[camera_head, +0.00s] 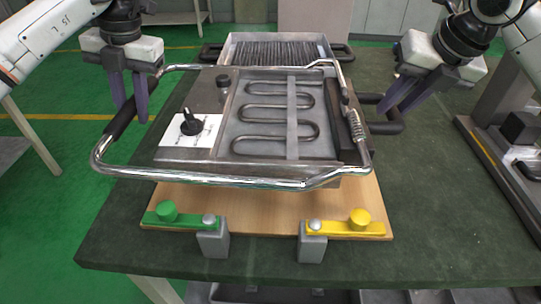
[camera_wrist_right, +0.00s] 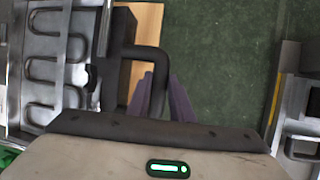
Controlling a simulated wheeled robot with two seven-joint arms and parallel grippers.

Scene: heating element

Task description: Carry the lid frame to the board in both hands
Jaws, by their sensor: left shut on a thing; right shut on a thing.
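The lid frame (camera_head: 200,178) is a chrome tube frame around a metal tray with a looped heating element (camera_head: 270,130), a black knob and a white label plate. It lies over the wooden board (camera_head: 270,208), whose front strip shows below it; I cannot tell whether they touch. My left gripper (camera_head: 131,110) is shut on the black grip at the frame's left side. My right gripper (camera_head: 394,108) is shut on the black loop handle (camera_head: 390,127) at the right. In the right wrist view, its purple fingers (camera_wrist_right: 163,98) are at the handle (camera_wrist_right: 150,54).
A green clamp (camera_head: 180,218) and a yellow clamp (camera_head: 345,226) sit at the board's front edge. A tray with a ribbed grate (camera_head: 280,52) stands behind the frame. The dark green table (camera_head: 440,190) is clear at the right, up to metal equipment (camera_head: 515,150).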

